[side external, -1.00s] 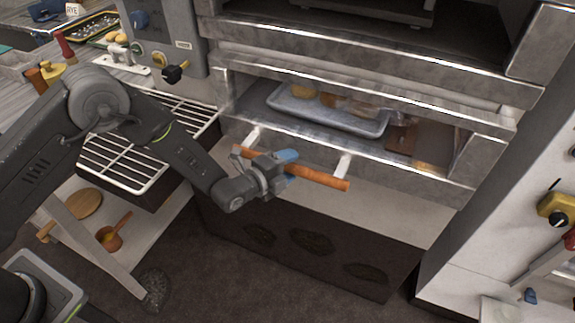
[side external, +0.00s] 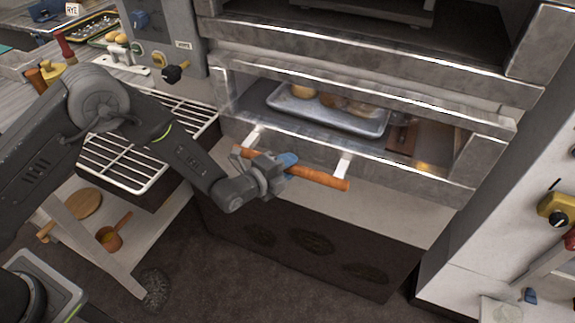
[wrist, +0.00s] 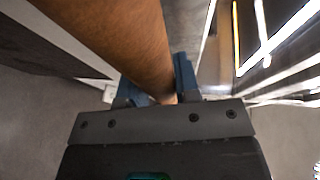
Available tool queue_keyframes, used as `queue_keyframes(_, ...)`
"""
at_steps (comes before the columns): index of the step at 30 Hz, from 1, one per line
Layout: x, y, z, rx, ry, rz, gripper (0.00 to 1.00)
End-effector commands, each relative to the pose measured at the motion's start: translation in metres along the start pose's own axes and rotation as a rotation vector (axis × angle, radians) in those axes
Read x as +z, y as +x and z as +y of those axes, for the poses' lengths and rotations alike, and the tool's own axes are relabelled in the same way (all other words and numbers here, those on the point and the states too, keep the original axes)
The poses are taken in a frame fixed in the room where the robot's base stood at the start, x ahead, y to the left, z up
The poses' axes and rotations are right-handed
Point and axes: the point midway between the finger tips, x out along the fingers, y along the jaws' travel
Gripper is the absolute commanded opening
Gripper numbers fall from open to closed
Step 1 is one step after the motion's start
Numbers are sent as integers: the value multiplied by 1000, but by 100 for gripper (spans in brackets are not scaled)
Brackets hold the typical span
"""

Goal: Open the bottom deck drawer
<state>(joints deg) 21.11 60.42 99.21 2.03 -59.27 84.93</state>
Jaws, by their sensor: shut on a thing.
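The bottom deck drawer (side external: 345,170) is a metal-framed front with a window, low in the oven. Its handle is an orange-brown wooden bar (side external: 320,178) on two white brackets. My gripper (side external: 282,168) is shut on the bar, left of its middle. In the wrist view the wooden bar (wrist: 125,40) runs between the blue fingertips (wrist: 165,85). Through the window a grey tray (side external: 345,122) with several round baked pieces shows inside, with a brown block (side external: 402,137) to its right. The drawer front looks in line with the oven frame; any small gap is hard to tell.
A wire rack (side external: 130,160) stands left of the oven, under my arm. A dark panel (side external: 300,245) lies below the drawer. The floor (side external: 230,290) in front is clear.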

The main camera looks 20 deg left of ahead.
Motion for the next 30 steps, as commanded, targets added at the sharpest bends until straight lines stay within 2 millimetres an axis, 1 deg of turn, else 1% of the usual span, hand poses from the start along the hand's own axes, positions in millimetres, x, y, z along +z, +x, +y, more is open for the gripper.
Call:
queue_keyframes(5,-5,-11,3,2,0,1,0)
queue_keyframes(8,-11,-25,6,4,0,2,0)
queue_keyframes(11,-19,-44,10,5,0,3,0)
queue_keyframes(14,-28,-67,15,5,0,3,0)
queue_keyframes(24,-64,-153,33,4,4,7,0)
queue_keyframes(30,-82,-197,43,4,5,6,0)
